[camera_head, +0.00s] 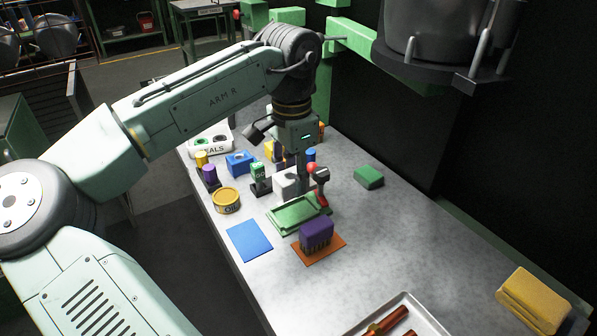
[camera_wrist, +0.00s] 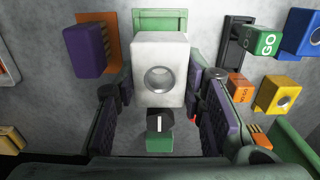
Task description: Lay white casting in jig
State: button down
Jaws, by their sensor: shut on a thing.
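The white casting (camera_wrist: 160,48) is a pale block with a round hole in its face. My gripper (camera_wrist: 160,92) has its dark purple-padded fingers on either side of it and is shut on it. In the head view the casting (camera_head: 286,187) shows below my gripper (camera_head: 298,176), partly hidden by it. The green jig (camera_head: 299,215) is a shallow, rimmed tray on the bench, just nearer than the casting. In the wrist view the jig (camera_wrist: 166,16) shows beyond the casting, partly covered. I cannot tell whether the casting touches the bench.
A purple block (camera_head: 316,233) on an orange mat and a blue mat (camera_head: 249,241) lie nearer than the jig. A yellow tin (camera_head: 226,201) and a green GO block (camera_head: 259,175) are left. The bench's right side is fairly clear.

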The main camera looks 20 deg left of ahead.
jog(key=shift+r+p, duration=0.1)
jog(key=shift+p, duration=0.4)
jog(key=shift+f+b, duration=1.4)
jog(key=shift+f, duration=1.9)
jog(key=shift+f, duration=0.25)
jog(key=c, duration=1)
grip_release()
jog(key=shift+o, duration=0.2)
